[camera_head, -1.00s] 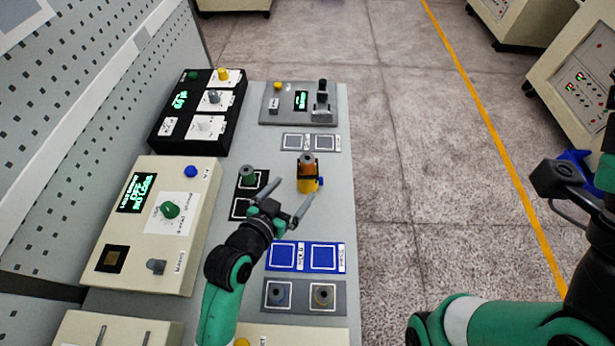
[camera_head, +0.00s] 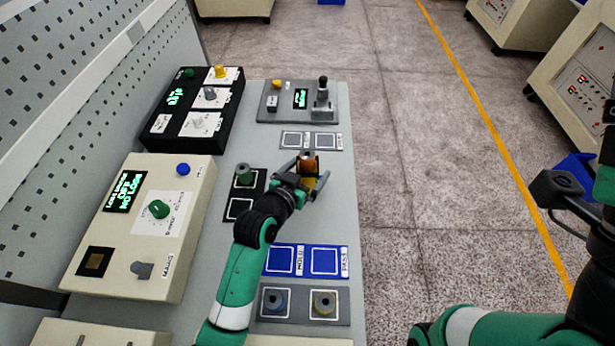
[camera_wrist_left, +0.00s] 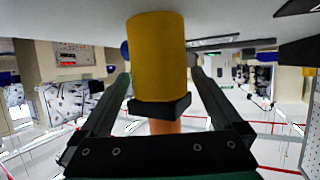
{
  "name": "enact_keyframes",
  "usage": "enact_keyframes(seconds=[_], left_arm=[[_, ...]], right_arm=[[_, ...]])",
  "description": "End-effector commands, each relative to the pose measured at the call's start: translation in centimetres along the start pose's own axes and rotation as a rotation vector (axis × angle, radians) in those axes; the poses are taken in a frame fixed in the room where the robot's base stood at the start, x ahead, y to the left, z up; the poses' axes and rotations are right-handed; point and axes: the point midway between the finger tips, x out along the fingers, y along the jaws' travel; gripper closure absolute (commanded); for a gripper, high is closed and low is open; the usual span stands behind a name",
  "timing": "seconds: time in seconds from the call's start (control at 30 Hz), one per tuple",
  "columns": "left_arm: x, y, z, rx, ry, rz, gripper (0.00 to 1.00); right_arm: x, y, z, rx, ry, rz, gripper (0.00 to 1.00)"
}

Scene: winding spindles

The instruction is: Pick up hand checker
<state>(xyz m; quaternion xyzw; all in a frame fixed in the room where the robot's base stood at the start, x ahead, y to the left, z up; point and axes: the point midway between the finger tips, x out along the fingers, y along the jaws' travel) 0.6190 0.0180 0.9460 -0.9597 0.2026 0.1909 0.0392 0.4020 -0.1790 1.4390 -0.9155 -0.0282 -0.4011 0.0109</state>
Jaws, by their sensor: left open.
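The hand checker, taken to be the yellow and orange cylindrical tool (camera_head: 309,167), stands on the grey table, partly hidden behind my left gripper. My left gripper (camera_head: 314,166) is open, with a finger on either side of it. In the left wrist view the yellow body (camera_wrist_left: 157,55) lies between the two open fingers (camera_wrist_left: 160,78), with a black collar and an orange part near the palm. A gap shows between the body and each finger. Of my right arm only links show at the right edge; its fingers do not show.
Left of the gripper is a black mat with a green-topped spindle (camera_head: 244,174). Blue pads (camera_head: 306,246) and a grey pad with two spindles (camera_head: 299,318) lie nearer. A grey device (camera_head: 299,102) stands at the far end. Control boxes (camera_head: 143,225) line the left side.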

Motion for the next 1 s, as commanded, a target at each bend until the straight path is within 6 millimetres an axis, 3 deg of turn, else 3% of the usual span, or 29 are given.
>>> enact_keyframes(seconds=[0.07,0.6,0.83,1.0], left_arm=[[0.0,0.0,0.0,0.0,0.0,0.0,0.05],[-0.1,0.0,-0.1,0.0,0.002,-0.001,1.0],[-0.2,0.0,-0.3,0.0,0.002,-0.001,1.0],[-0.7,0.0,-1.7,0.002,0.004,-0.001,1.0]], right_arm=[[0.0,0.0,0.0,0.0,0.0,0.0,0.0],[0.0,0.0,0.0,0.0,0.0,0.0,0.0],[0.1,0.0,-0.1,0.0,0.0,0.0,0.0],[0.7,0.0,-0.7,0.0,0.0,0.0,0.0]])
